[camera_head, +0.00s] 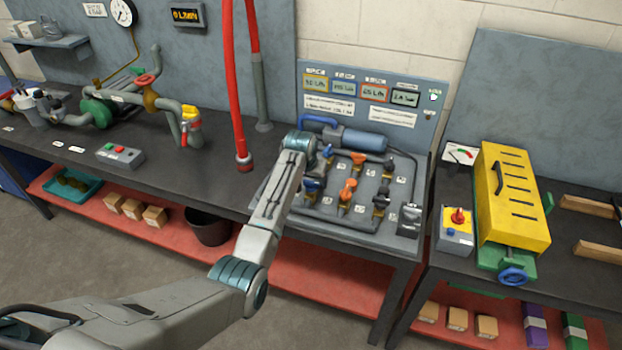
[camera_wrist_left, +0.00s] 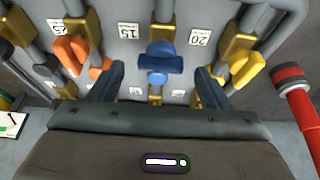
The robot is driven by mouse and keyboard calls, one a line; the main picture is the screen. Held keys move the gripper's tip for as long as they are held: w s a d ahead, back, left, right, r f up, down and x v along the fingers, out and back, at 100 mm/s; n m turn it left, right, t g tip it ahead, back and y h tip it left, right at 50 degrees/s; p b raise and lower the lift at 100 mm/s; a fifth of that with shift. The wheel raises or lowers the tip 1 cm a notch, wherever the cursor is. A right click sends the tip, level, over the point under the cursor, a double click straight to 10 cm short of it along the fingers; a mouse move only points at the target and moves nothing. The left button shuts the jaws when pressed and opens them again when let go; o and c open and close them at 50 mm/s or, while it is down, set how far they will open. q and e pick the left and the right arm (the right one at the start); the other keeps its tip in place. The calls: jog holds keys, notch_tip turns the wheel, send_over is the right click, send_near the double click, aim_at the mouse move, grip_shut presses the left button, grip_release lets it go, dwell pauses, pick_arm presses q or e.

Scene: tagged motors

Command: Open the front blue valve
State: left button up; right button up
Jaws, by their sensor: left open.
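The front blue valve (camera_head: 312,184) has a blue handle on a brass-coloured body, at the left of the front valve row in the head view. My left gripper (camera_head: 321,158) is over the valve panel, partly hidden by its own wrist and close behind that valve. In the left wrist view my left gripper (camera_wrist_left: 158,82) is open, with one dark blue finger on each side of a blue valve handle (camera_wrist_left: 160,62). Nothing is held. My right gripper is not in view.
Orange (camera_head: 348,189) and black (camera_head: 381,200) valves stand close to the right. A blue cylinder (camera_head: 364,140) lies behind the valves. A red pipe (camera_head: 232,80) rises left of the panel. A yellow slotted cover (camera_head: 513,200) stands on the right bench.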

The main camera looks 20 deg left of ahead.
aim_at(311, 185)
pick_arm(q)
jog(key=shift+x, duration=1.2)
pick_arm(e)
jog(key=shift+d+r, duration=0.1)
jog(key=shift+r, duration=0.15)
pick_arm(q)
jog(key=shift+c, duration=0.4)
jog(key=c, duration=0.9)
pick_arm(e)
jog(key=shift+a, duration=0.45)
